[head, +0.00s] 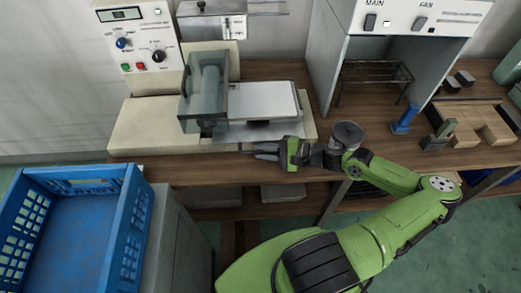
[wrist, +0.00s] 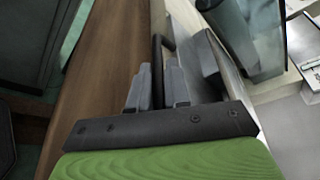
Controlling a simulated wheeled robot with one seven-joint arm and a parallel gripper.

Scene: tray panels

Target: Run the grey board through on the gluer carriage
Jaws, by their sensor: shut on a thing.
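The gluer (head: 130,135) stands on the wooden bench, with a clear-covered roller housing (head: 205,95) at its middle. A pale grey board (head: 262,100) lies flat on the grey carriage (head: 268,131), to the right of the housing; its left end is close to or under the housing. My gripper (head: 262,152) is at the bench's front edge, in front of the carriage, with its fingers pointing left. In the wrist view my gripper (wrist: 158,88) is shut on a dark bar handle (wrist: 157,58), seemingly the carriage's. The handle's joint to the carriage is hidden.
A control panel (head: 137,40) stands behind the gluer on the left. A blue crate (head: 125,225) stands at front left. A grey hood (head: 330,50) with a wire rack stands to the right.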

